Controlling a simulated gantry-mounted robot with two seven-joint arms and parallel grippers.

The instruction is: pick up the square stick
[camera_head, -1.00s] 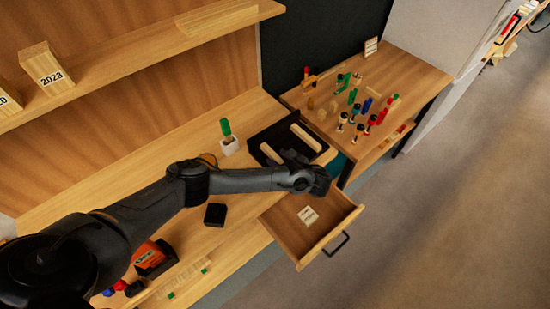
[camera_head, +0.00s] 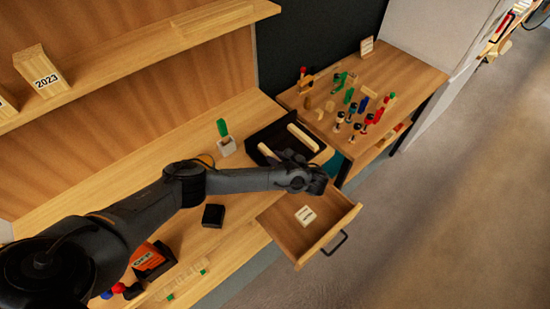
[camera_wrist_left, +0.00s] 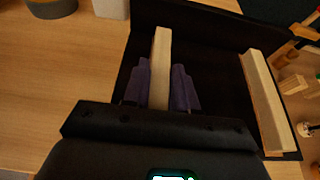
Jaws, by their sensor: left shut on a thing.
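Two pale wooden sticks lie in a black tray (camera_head: 291,148) on the bench. The square stick (camera_wrist_left: 161,44) stands between the two purple fingertips of my left gripper (camera_wrist_left: 160,88) in the left wrist view, and the gripper is shut on it. Its far end also shows in the head view (camera_head: 267,151); the rest is hidden behind my gripper (camera_head: 285,157). I cannot tell whether it is clear of the tray floor. The other stick (camera_wrist_left: 265,100) lies along the tray's right side, apart from the gripper. My right gripper is not in view.
An open drawer (camera_head: 329,233) with a pale labelled block juts out below my left forearm. A white holder (camera_head: 226,147) with a green-handled tool stands left of the tray. A black box (camera_head: 213,215) sits on the bench.

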